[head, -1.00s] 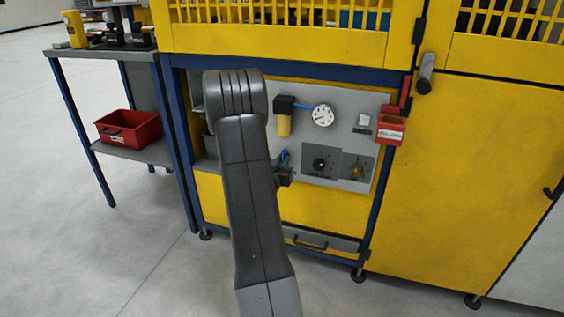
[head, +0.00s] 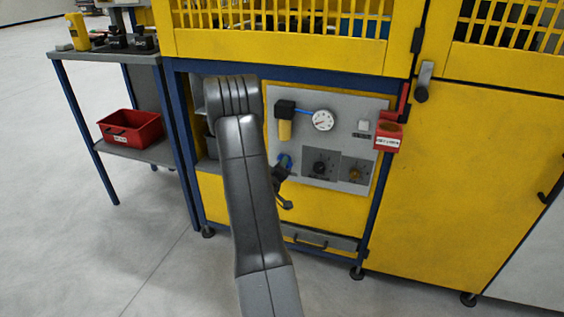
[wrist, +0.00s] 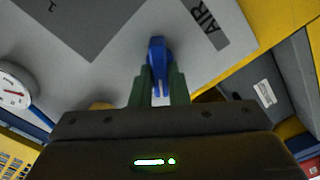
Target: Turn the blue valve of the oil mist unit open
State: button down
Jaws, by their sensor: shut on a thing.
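The blue valve (wrist: 157,52) sits on the grey panel (wrist: 110,12) in the wrist view, by a label reading AIR. Its handle lies between the two dark green fingers of my gripper (wrist: 160,88), which is shut on it. In the head view the blue valve (head: 285,160) shows as a small blue patch at the panel's lower left, partly hidden by my gripper (head: 281,172). My arm covers the area to its left. The handle's exact angle is hard to tell in the head view.
A pressure gauge (head: 322,120) and a black-and-yellow filter (head: 285,122) are above the valve. Dark knob plates (head: 320,164) are to its right. A red holder (head: 388,137) hangs at the frame's right post. A side table with a red bin (head: 131,128) stands left.

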jog(key=shift+a+f+n+p, duration=0.1)
jog(key=shift+n+p, duration=0.6)
jog(key=shift+n, duration=1.15)
jog(key=shift+f+n+p, duration=0.1)
jog(key=shift+n+p, duration=0.6)
jog(key=shift+n, duration=1.15)
jog(key=c, duration=1.4)
grip_release()
jog(key=p+v, duration=0.1)
jog(key=v, duration=1.3)
jog(key=shift+p, duration=0.4)
jog(key=shift+w, duration=0.15)
